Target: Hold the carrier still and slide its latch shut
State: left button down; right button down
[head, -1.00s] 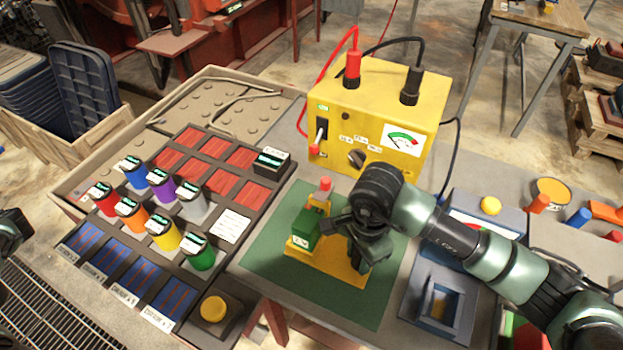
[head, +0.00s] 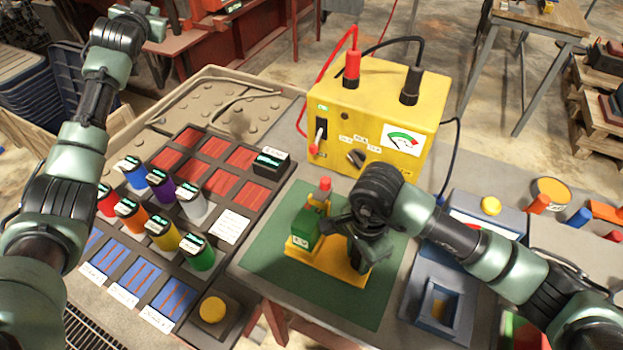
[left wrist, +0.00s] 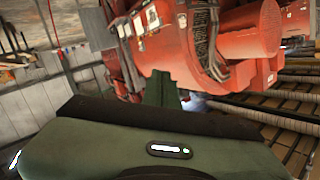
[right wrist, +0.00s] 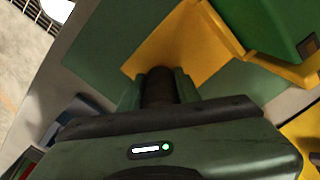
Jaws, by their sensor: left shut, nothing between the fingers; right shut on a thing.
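The carrier (head: 345,265) has a flat yellow base and lies on the green mat (head: 280,270). A green block (head: 305,229) stands on its left part, with a red knob (head: 325,184) just behind it. The latch's exact position is too small to tell. My right gripper (right wrist: 158,88) is shut on a dark round post at the carrier's right part; the arm hides most of it in the head view. My left gripper (left wrist: 160,85) is shut and empty, raised far from the carrier at the upper left, facing red machinery.
A yellow meter box (head: 375,120) with red and black leads stands behind the mat. A rack of coloured cylinders (head: 165,235) lies left. A yellow button (head: 212,309) sits front left. A grey-blue socket block (head: 440,300) stands right of the mat.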

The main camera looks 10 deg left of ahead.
pick_arm(q)
jog(key=s+d+r+t+h, duration=0.2)
jog(key=d+r+t+h, duration=0.3)
jog(key=d+r, duration=0.9)
jog(key=s+d+f+n+g+h, duration=0.15)
jog(key=d+f, duration=0.25)
jog(key=f, duration=0.4)
jog(key=s+d+f+g+h, duration=0.1)
jog(key=s+d+f+h, duration=0.25)
jog(key=f, duration=0.35)
jog(key=s+d+f+n+g+h, duration=0.1)
jog(key=d+f, duration=0.3)
jog(key=f, duration=0.4)
jog(key=s+d+f+n+g+h, duration=0.1)
jog(key=s+d+f+n+h, duration=0.1)
jog(key=s+d+f+n, duration=0.2)
jog(key=s+d+f+n+g+h, duration=0.1)
jog(key=s+d+f+n, duration=0.3)
jog(key=s+f, duration=0.7)
jog(key=s+n+h, duration=0.1)
jog(key=s, duration=0.6)
jog(key=shift+s+d+f+n, duration=0.2)
jog(key=shift+d+f+n, duration=0.05)
jog(key=shift+d+n, duration=0.15)
jog(key=shift+w, duration=0.1)
